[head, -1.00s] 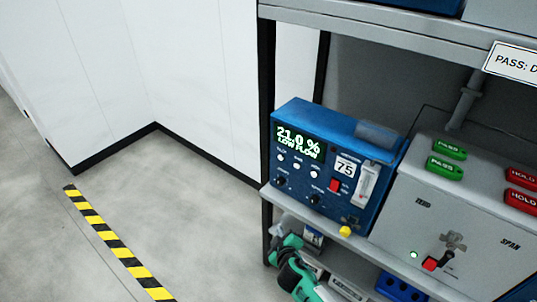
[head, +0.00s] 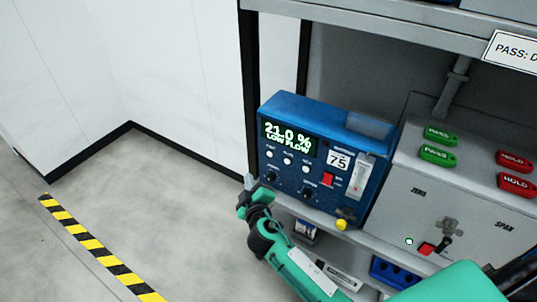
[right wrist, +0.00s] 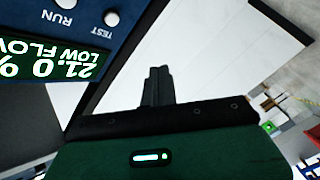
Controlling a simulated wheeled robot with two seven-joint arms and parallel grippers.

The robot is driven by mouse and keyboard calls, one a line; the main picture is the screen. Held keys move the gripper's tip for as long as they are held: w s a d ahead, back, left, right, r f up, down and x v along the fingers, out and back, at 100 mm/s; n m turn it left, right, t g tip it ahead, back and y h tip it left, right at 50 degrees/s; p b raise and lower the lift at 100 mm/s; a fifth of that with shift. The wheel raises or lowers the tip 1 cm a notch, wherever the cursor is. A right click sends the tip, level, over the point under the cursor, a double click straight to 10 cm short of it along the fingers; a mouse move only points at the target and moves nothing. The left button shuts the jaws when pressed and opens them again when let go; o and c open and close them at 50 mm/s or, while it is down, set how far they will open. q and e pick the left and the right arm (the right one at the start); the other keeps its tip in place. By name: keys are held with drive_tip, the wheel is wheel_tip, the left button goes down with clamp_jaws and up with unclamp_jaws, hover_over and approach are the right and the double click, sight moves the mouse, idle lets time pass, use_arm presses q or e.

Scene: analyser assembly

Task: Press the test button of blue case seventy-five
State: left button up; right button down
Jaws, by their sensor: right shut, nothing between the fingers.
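The blue case seventy-five (head: 330,135) stands on the shelf in the head view. Its screen reads 21.0 % LOW FLOW. The test button (right wrist: 111,18) is a white round button, upside down at the upper left of the right wrist view, with the RUN button (right wrist: 66,3) beside it. In the head view the test button (head: 269,154) is leftmost in the upper row. My right gripper (head: 247,188) is shut and empty, just below the case's front left corner. Its shut fingers (right wrist: 156,85) show apart from the button. My left gripper is out of view.
A grey panel (head: 385,210) with green PASS tags (head: 440,136), red HOLD tags (head: 515,160) and a lever stands right of the case. The shelf edge (head: 365,240) lies close to my right arm. Open floor (head: 190,240) lies to the left.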

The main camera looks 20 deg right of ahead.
sight(270, 154)
drive_tip(key=w+d+p, duration=0.1)
drive_tip(key=w+d, duration=0.4)
drive_tip(key=d, duration=0.2)
drive_tip(key=shift+w, duration=0.2)
idle(2.0)
drive_tip(key=shift+w+d, duration=0.25)
drive_tip(key=shift+d, duration=0.05)
drive_tip(key=shift+w+d, duration=0.25)
drive_tip(key=shift+d, duration=0.1)
idle(1.0)
drive_tip(key=shift+s+a, duration=0.1)
drive_tip(key=shift+s+a+b, duration=0.3)
drive_tip(key=shift+s+a, duration=0.15)
drive_tip(key=shift+a, duration=0.15)
